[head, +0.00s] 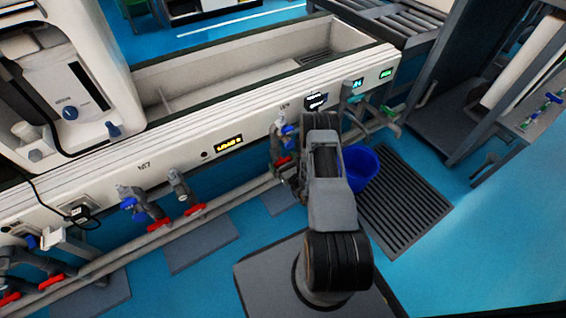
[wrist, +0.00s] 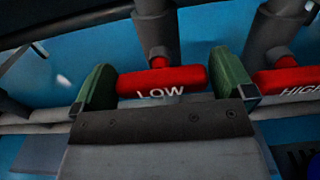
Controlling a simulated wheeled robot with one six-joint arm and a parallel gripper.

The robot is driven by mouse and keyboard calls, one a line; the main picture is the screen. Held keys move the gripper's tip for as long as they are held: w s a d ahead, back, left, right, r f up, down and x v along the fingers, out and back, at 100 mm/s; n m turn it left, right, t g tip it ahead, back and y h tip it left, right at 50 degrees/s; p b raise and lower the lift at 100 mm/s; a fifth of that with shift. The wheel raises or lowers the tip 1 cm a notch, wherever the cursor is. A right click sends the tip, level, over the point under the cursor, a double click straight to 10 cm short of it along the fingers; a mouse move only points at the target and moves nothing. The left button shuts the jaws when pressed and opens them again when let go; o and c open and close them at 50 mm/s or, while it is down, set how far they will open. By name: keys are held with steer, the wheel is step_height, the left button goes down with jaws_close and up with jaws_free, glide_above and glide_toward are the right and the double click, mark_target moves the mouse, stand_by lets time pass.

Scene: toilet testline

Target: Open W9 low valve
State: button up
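The low valve's red handle (wrist: 163,82), marked LOW, lies crosswise below a grey pipe fitting in the wrist view. My gripper (wrist: 164,78) has its green fingers spread wide, one at each end of this handle. Whether the fingers touch the handle is hard to tell. A second red handle (wrist: 287,80), marked HIGH, is just right of the right finger. In the head view my arm hides the gripper and most of this valve area; one red handle (head: 283,161) shows left of the arm, its marking unreadable.
A long white bench (head: 190,140) carries more valves with red handles (head: 195,209) to the left. Grey pipes (head: 225,202) run along below it. A blue bucket (head: 361,165) stands right of my arm beside a floor grate (head: 405,200). The blue floor at right is clear.

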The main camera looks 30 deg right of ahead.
steer(key=c, duration=0.6)
steer(key=shift+n, duration=0.3)
steer(key=n, duration=0.3)
steer(key=shift+f+n+b, duration=0.1)
steer(key=shift+n+b, duration=0.25)
steer(key=shift+n, duration=0.05)
steer(key=n, duration=0.4)
steer(key=shift+n+b, duration=0.3)
steer(key=n, duration=0.4)
steer(key=shift+b, duration=0.3)
steer(key=n, duration=0.4)
steer(key=shift+s+b, duration=0.1)
steer(key=shift+b, duration=0.2)
steer(key=shift+n, duration=0.5)
